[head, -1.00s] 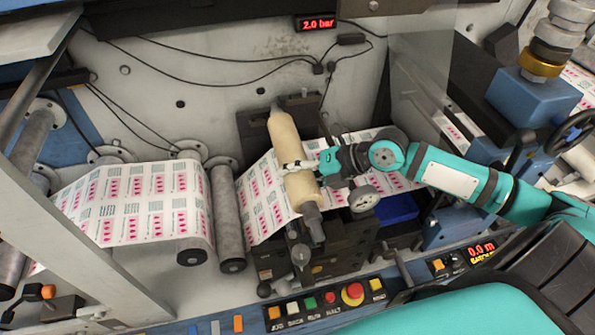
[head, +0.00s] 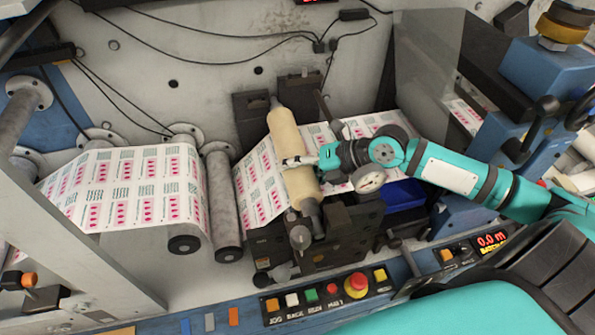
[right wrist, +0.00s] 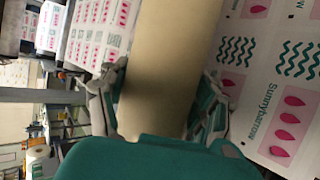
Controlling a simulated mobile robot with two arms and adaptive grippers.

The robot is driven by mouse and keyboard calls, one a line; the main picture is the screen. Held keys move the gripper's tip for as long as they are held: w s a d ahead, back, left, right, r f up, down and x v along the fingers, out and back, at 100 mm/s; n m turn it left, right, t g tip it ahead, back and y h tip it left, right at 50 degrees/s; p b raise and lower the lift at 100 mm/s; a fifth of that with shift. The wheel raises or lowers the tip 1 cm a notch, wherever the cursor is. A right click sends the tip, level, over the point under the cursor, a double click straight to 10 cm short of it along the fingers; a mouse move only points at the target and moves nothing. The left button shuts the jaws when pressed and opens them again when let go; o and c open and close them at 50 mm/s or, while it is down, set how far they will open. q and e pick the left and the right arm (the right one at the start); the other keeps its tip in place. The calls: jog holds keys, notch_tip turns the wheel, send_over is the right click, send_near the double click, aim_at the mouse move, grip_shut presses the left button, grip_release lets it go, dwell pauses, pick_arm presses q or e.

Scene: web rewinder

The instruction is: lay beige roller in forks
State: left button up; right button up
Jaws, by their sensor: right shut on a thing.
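The beige roller (head: 284,130) lies lengthwise over the dark fork stand, with grey shaft ends. My right gripper (head: 302,162) is shut around its middle from the right side. The right wrist view also shows the roller (right wrist: 170,60) between the fingers (right wrist: 165,100). The far shaft end is in front of the rear dark fork block (head: 250,108). The near shaft end is over the front fork block (head: 345,220). I cannot tell whether either end touches its fork. My left gripper is not in view.
The printed web (head: 130,185) runs beneath the roller, over grey rollers (head: 224,205) at left. The button panel (head: 325,295) lies in front.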

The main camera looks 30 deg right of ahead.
aim_at(312, 169)
jog(key=shift+s+a+f, duration=0.1)
jog(key=shift+s+f, duration=0.05)
jog(key=shift+f, duration=0.35)
jog(key=shift+s+a+f, duration=0.1)
jog(key=shift+f, duration=0.4)
jog(key=o, duration=1.5)
jog(key=shift+d+f, duration=0.1)
jog(key=o, duration=0.4)
jog(key=shift+c, duration=0.2)
jog(key=shift+s, duration=0.2)
jog(key=shift+s+d+r, duration=0.25)
jog(key=shift+d+r, duration=0.25)
jog(key=shift+r, duration=0.05)
jog(key=shift+s+d+r, duration=0.2)
jog(key=shift+d+r, duration=0.3)
jog(key=shift+r, duration=0.8)
jog(key=v, duration=0.3)
jog(key=shift+d+f, duration=0.1)
jog(key=shift+d, duration=0.1)
jog(key=shift+w+d, duration=0.1)
